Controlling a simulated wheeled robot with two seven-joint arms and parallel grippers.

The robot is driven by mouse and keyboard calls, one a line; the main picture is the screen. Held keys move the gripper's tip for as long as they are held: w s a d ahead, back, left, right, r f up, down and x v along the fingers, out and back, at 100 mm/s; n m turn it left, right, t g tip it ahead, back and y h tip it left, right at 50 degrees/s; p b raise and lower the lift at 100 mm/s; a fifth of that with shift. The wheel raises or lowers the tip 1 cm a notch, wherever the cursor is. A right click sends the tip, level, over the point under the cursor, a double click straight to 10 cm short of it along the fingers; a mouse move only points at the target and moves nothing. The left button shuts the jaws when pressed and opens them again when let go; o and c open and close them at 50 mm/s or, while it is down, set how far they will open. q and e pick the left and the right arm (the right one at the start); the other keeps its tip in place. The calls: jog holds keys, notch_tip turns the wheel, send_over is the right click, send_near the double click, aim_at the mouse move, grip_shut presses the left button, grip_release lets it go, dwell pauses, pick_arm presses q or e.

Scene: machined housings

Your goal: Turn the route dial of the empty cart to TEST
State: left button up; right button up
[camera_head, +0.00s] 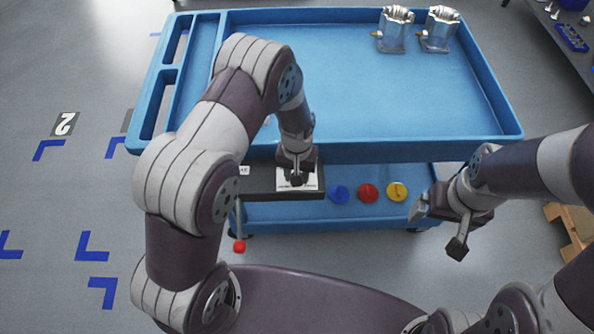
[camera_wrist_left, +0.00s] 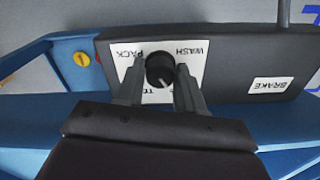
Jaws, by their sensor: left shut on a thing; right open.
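A blue cart (camera_head: 330,152) stands in front of me. Two metal housings (camera_head: 391,30) (camera_head: 438,30) stand at the back right of its top tray. The black route dial (camera_wrist_left: 160,71) sits on a white label plate (camera_wrist_left: 195,62) on the cart's dark panel (camera_wrist_left: 235,60). PACK and WASH are readable, upside down in the left wrist view; a third word is mostly hidden by my gripper. My left gripper (camera_wrist_left: 159,82) is shut on the dial, one finger on each side; it also shows in the head view (camera_head: 297,178). My right gripper (camera_head: 438,228) is open and empty, right of the panel.
Blue, red and yellow round knobs (camera_head: 368,193) sit right of the panel. A red-ended lever (camera_head: 239,246) hangs at its left, near the BRAKE label (camera_wrist_left: 270,86). A wooden pallet (camera_head: 570,232) lies at right. Floor at left is clear, with blue marks.

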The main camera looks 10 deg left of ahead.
pick_arm(q)
jog(key=m, duration=0.6)
jog(key=shift+r+m+p, duration=0.1)
jog(key=shift+m+p, duration=0.2)
jog(key=shift+p, duration=0.05)
jog(key=m, duration=0.5)
jog(key=shift+m, duration=0.4)
jog(key=o, duration=1)
jog(key=shift+o, duration=0.2)
notch_tip(320, 180, up, 13)
jog(key=shift+f, duration=0.2)
